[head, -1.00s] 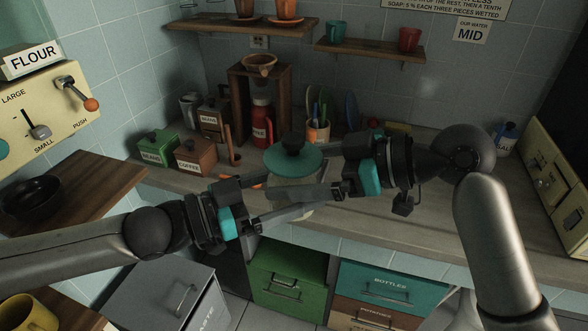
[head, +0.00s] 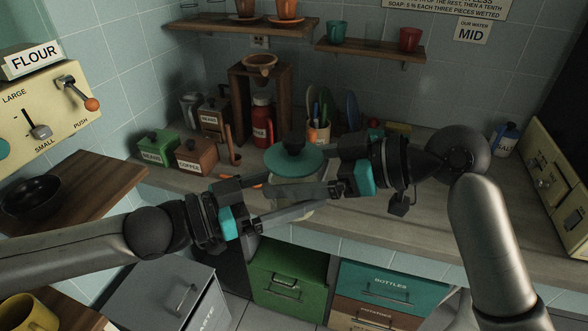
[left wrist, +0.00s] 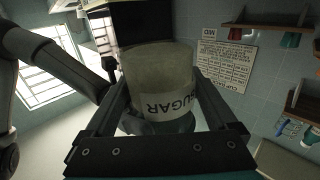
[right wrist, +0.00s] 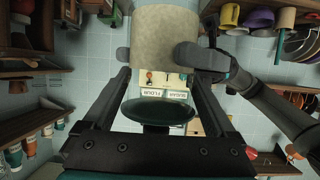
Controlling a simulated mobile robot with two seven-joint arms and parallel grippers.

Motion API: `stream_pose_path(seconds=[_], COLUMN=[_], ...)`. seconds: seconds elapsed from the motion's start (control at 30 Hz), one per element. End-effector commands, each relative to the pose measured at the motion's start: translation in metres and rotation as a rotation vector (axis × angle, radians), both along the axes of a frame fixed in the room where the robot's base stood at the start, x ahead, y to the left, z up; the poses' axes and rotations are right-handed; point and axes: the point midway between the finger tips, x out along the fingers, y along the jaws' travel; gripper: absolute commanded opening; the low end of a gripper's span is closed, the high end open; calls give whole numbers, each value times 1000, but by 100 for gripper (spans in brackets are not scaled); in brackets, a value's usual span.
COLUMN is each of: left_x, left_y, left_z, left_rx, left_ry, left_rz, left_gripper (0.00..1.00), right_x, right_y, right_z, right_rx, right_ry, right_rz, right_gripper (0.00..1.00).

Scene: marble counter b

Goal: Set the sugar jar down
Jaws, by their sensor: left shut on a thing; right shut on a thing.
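The sugar jar (head: 305,187) is upright, with a round teal lid and a dark knob. In the head view it is at the counter's front, partly hidden by my grippers. Its SUGAR label (left wrist: 168,105) shows upside down in the left wrist view. Its pale body (right wrist: 160,38) shows in the right wrist view, with the lid below. My left gripper (head: 285,212) is shut on the jar from the left. My right gripper (head: 300,190) is shut on it from the right. I cannot tell whether the jar's base touches the counter.
The wooden counter (head: 440,215) is mostly clear to the right. Behind the jar stand a red container (head: 262,122) and a pen cup (head: 318,133). A green drawer (head: 288,280) is below.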

Motion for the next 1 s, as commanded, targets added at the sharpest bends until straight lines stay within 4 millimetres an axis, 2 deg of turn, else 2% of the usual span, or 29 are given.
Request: stream_pose_path(seconds=[0.03, 0.2, 0.23, 0.27, 0.3, 0.67, 1.0], left_x=[1, 1, 1, 1, 1, -2, -22], left_y=[0, 0, 0, 0, 0, 6, 46], left_z=[2, 2, 2, 2, 2, 0, -1], left_rx=[-4, -4, -4, -3, -3, 1, 3], left_ry=[-4, -4, -4, -4, -4, -2, -2], left_rz=[0, 0, 0, 0, 0, 2, 4], left_gripper=[0, 0, 94, 98, 100, 100, 100], right_x=[0, -1, 0, 0, 0, 0, 0], right_y=[0, 0, 0, 0, 0, 0, 0], right_z=[0, 0, 1, 1, 1, 1, 1], right_rx=[-1, -1, 3, 3, 3, 3, 3], right_ry=[1, 1, -1, -1, -1, -2, -3], right_rz=[2, 2, 1, 1, 1, 0, 1], right_gripper=[26, 7, 7, 0, 0, 0, 0])
